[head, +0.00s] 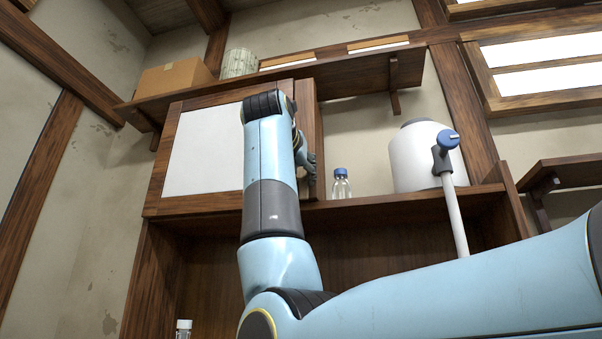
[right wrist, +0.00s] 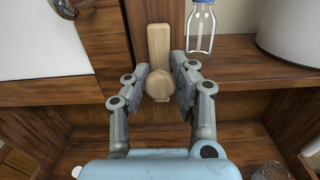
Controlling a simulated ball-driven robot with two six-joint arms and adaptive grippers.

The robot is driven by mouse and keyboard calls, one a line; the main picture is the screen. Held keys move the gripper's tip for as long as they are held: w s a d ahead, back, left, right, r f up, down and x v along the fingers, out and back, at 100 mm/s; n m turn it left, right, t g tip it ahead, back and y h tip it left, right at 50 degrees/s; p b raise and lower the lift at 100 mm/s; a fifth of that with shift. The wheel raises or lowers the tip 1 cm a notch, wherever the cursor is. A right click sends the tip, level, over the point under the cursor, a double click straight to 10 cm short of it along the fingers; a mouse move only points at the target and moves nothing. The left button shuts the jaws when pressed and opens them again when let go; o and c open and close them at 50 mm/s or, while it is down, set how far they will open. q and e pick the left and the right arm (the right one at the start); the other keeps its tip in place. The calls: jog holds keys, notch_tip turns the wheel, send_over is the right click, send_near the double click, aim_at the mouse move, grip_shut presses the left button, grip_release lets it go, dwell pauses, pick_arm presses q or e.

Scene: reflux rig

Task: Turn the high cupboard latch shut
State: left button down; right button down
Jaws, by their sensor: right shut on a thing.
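The high cupboard's white, wood-framed door (head: 205,150) is closed or nearly so in the head view. The latch, a pale wooden bar (right wrist: 159,42) with a rounded knob (right wrist: 159,85) at its lower end, stands upright in the right wrist view. My right gripper (right wrist: 163,78) has its fingers on both sides of the knob and is shut on it. In the head view my right gripper (head: 308,160) shows only partly at the cupboard's right edge; my own arm hides the latch. My left gripper is not in view.
A clear bottle with a blue cap (head: 341,184) and a large white container (head: 424,157) stand on the shelf right of the cupboard. A cardboard box (head: 173,79) and a patterned pot (head: 239,63) sit on the upper shelf (head: 345,73).

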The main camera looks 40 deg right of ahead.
jog(key=m+p, duration=0.1)
jog(key=m, duration=0.7)
jog(key=shift+f+m, duration=0.1)
jog(key=shift+m, duration=0.3)
jog(key=m, duration=0.4)
jog(key=shift+d+f, duration=0.1)
jog(key=m, duration=0.4)
jog(key=shift+f+m, duration=0.1)
jog(key=shift+m, duration=0.2)
jog(key=c, duration=1)
grip_release()
jog(key=shift+s, duration=0.1)
jog(key=shift+c, duration=0.2)
